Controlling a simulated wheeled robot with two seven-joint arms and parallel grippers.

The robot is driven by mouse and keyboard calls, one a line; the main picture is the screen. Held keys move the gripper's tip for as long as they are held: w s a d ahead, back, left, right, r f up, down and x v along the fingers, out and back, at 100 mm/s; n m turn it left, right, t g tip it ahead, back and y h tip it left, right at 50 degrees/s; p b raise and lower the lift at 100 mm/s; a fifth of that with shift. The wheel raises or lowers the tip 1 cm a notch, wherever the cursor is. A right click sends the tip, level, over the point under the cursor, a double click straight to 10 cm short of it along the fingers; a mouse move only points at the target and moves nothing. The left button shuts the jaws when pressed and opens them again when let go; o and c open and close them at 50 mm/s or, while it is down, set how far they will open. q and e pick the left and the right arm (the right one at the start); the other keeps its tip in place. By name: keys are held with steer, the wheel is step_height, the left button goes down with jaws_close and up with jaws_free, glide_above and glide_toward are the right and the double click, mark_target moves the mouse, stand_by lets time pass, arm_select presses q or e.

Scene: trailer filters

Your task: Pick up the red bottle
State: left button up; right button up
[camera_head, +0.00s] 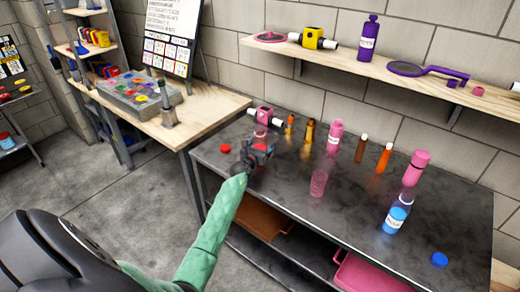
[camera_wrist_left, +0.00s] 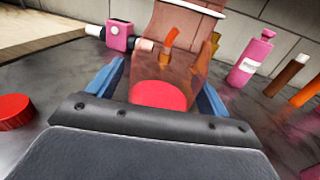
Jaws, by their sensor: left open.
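The red bottle (camera_head: 262,132) is see-through, with red at its bottom, and stands near the left end of the dark table. In the left wrist view the red bottle (camera_wrist_left: 180,60) fills the space ahead of the gripper, with blue fingers on both sides of it. My left gripper (camera_head: 260,152) is open, low over the table, with the bottle between or just beyond its fingertips. Contact cannot be told. The gripper hides the bottle's lower part in the head view. My right gripper is not in view.
A red cap (camera_head: 225,148) lies left of the gripper, and a pink-and-white block (camera_head: 262,116) stands behind the bottle. Orange, brown and pink bottles (camera_head: 334,136) stand to the right. A clear pink cup (camera_head: 319,182) stands nearer the front edge.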

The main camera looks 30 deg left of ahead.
arm_select(q)
steer(key=c, duration=1.2)
steer(key=shift+c, duration=0.3)
steer(key=shift+r, duration=0.3)
